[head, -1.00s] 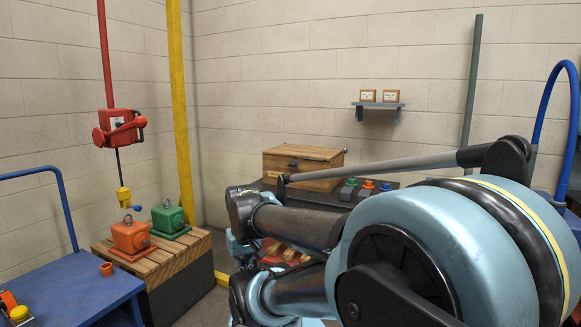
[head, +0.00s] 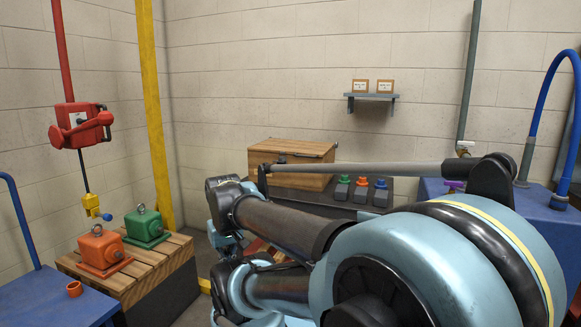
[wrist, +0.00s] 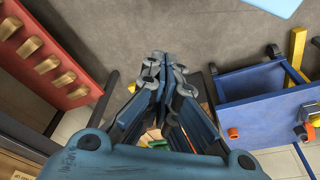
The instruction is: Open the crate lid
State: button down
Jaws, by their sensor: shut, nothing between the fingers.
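The wooden crate (head: 300,152) stands on a dark bench at the back, against the wall. Its lid looks shut, lying flat on top, with a dark latch at its front left. My arm crosses in front of the crate's lower part in the head view and hides some of it. My gripper (wrist: 162,62) shows in the wrist view with its fingers together and empty, above the floor and apart from the crate. I cannot make out the gripper in the head view.
Green, orange and blue knobs (head: 361,188) stand right of the crate. A shelf (head: 371,97) with two cards hangs above. At left, a pallet (head: 150,268) bears an orange and a green motor under a red hoist (head: 80,125). A blue cart (wrist: 262,97) is nearby. A red rack (wrist: 45,45) is left.

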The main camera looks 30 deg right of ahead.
jog(key=shift+w+d+r+n+t+h, duration=1.85)
jog(key=shift+w+d+n, duration=2)
jog(key=shift+w+d, duration=3.85)
jog(key=shift+w+d+r+n+t+h, duration=1.15)
jog(key=shift+w+d+r+n+h, duration=1.55)
jog(key=shift+w+d, duration=5)
jog(key=shift+w+d+r+n+t+h, duration=1.35)
jog(key=shift+w+d+n+h, duration=1.2)
jog(key=shift+w+d+n, duration=3.8)
jog(key=w+d+m, duration=0.2)
jog(key=d, duration=0.1)
jog(key=shift+w+f+m, duration=0.15)
jog(key=shift+w+m, duration=0.05)
jog(key=shift+m, duration=0.2)
jog(key=shift+a, duration=0.15)
